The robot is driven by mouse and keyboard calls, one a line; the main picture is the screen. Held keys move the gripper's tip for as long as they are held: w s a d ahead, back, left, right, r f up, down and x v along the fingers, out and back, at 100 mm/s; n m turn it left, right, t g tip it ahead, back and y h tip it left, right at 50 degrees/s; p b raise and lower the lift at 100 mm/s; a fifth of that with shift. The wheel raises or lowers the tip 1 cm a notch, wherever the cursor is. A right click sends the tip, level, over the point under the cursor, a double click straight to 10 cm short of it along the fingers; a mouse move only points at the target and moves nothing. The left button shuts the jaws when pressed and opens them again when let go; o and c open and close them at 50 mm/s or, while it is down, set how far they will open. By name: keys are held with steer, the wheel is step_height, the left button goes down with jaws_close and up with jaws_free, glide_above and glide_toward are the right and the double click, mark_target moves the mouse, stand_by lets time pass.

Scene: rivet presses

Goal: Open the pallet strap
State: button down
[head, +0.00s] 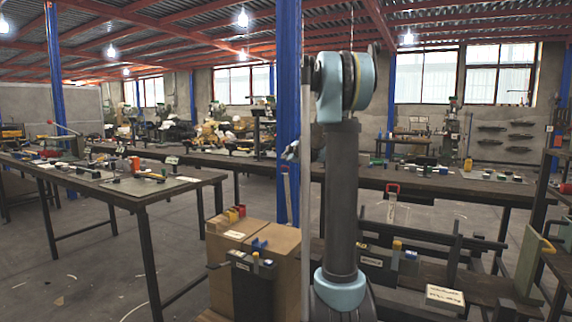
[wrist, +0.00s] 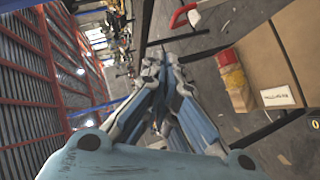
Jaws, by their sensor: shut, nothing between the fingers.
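My gripper (wrist: 153,62) is shut and empty in the wrist view, its blue-grey fingers meeting. In the head view, part of it (head: 292,152) shows left of my arm, above and behind the boxes. Cardboard boxes (head: 284,245) stand low in front of me. A dark upright part with a blue piece (head: 260,245) on top stands against their near side; it may belong to the pallet strap, but I cannot tell its state. A box (wrist: 285,60) with a white label also shows at the right of the wrist view. My gripper is apart from it.
A red and yellow item (head: 236,213) sits by the box tops and also shows in the wrist view (wrist: 235,82). A workbench (head: 130,195) stands at left, a long bench (head: 440,182) behind. A dark rack (head: 430,262) is at right. Floor is open between benches.

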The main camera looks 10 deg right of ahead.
steer(key=shift+w+d+f, duration=0.1)
steer(key=shift+w+f, duration=0.75)
steer(key=shift+w, duration=1)
steer(key=shift+w+d+f, duration=0.1)
steer(key=shift+w+f, duration=0.8)
steer(key=shift+w, duration=0.95)
steer(key=shift+w+f, duration=0.85)
steer(key=shift+w, duration=1)
